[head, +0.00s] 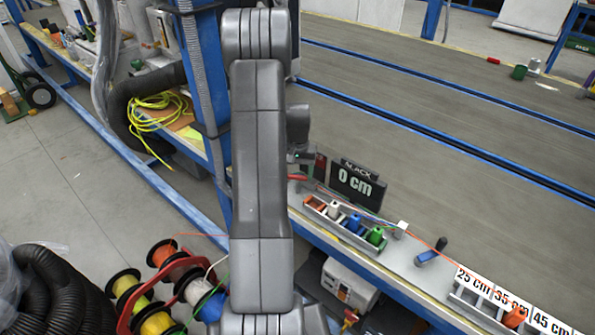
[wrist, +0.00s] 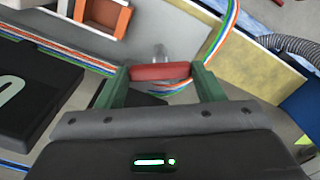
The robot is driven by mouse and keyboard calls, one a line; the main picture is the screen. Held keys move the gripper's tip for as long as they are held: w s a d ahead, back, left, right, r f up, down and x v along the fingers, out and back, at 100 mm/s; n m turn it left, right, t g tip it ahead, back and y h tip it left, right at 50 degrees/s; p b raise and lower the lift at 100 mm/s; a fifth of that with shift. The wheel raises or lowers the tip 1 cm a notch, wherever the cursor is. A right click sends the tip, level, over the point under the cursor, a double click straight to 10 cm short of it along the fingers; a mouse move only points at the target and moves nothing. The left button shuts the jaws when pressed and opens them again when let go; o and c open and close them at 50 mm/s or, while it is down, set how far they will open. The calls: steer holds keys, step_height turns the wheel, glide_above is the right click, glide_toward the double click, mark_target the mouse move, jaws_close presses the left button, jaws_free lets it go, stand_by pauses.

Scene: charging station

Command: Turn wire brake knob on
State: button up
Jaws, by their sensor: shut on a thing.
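A red bar-shaped knob (wrist: 160,71), which looks like the wire brake knob, sits between the green fingers of my gripper (wrist: 160,74) in the wrist view. A short clear or metallic stem shows just beyond it. The fingers are shut on its two ends. Colored wires (wrist: 60,58) run beside and beneath the knob. In the head view a bit of red (head: 298,177) shows beside my arm at the bench edge. My arm hides most of the gripper there, and the knob's turn angle cannot be told.
A black "0 cm" sign (head: 355,185) stands close to the right of the gripper. A rack of colored spools (head: 345,222) sits on the bench, with a blue-handled tool (head: 430,252) farther right. Large wire reels (head: 160,290) are at lower left.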

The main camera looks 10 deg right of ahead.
mark_target(298, 175)
steer(key=m, duration=0.6)
steer(key=shift+p, duration=0.3)
steer(key=shift+w, duration=0.1)
stand_by(0.3)
steer(key=o, duration=1)
step_height(298, 175, up, 14)
steer(key=shift+f+p, duration=0.1)
steer(key=shift+p, duration=1)
step_height(298, 175, down, 14)
steer(key=shift+r+b, duration=0.1)
steer(key=shift+b, duration=1)
